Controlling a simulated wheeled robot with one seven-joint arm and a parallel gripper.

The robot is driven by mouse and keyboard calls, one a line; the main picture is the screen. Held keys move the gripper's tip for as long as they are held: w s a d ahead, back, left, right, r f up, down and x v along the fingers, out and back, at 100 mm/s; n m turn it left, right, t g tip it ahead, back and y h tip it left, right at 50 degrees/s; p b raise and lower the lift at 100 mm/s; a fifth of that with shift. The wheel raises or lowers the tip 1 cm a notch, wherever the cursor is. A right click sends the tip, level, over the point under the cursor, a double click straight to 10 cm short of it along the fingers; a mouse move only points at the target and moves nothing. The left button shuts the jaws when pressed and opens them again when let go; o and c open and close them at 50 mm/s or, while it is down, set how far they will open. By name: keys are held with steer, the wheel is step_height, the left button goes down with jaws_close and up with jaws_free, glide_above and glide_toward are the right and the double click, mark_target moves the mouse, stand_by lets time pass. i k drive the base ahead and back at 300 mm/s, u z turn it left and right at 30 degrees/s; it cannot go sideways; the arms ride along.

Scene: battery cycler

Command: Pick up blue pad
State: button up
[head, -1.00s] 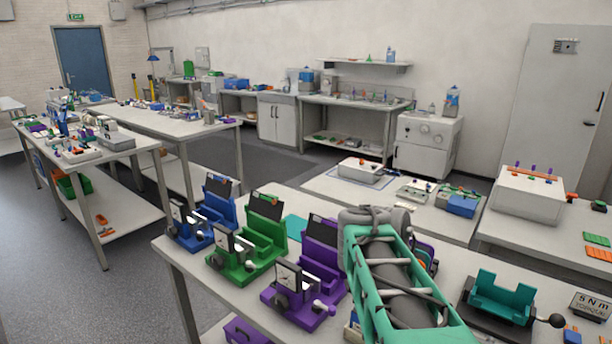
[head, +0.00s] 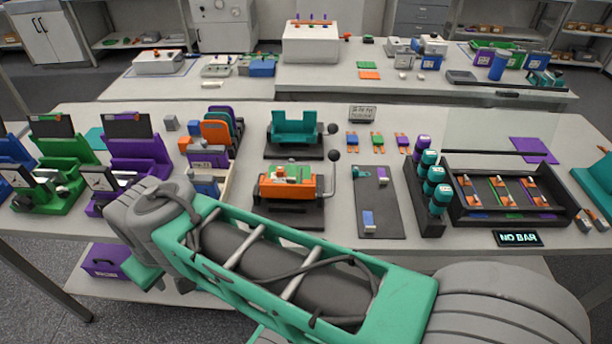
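No single thing is clearly the blue pad; several small blue pieces show in the head view. A small blue and white block (head: 368,220) stands on the front of a dark grey mat (head: 378,205). A flat blue piece with orange tabs (head: 352,141) lies at the left of a row of similar pieces behind the mat. Upright coloured plates (head: 222,128), orange, teal and purple, stand in a rack left of the centre fixtures. My teal and grey arm crosses the foreground. My gripper is out of view, so what it holds cannot be seen.
Green (head: 52,165) and purple (head: 138,160) clamp fixtures stand on the left. An orange fixture (head: 290,184) and a teal cradle (head: 293,132) are at the centre. A black compartment tray (head: 456,208) lies right, beside upright teal cylinders (head: 433,182). Bare tabletop shows at the back middle.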

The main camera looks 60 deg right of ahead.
mark_target(193, 126)
steer(key=z, duration=0.05)
steer(key=k, duration=0.1)
steer(key=z, duration=2.35)
steer(key=k, duration=0.75)
steer(key=u, duration=0.9)
steer(key=i, duration=1)
steer(key=z, duration=0.05)
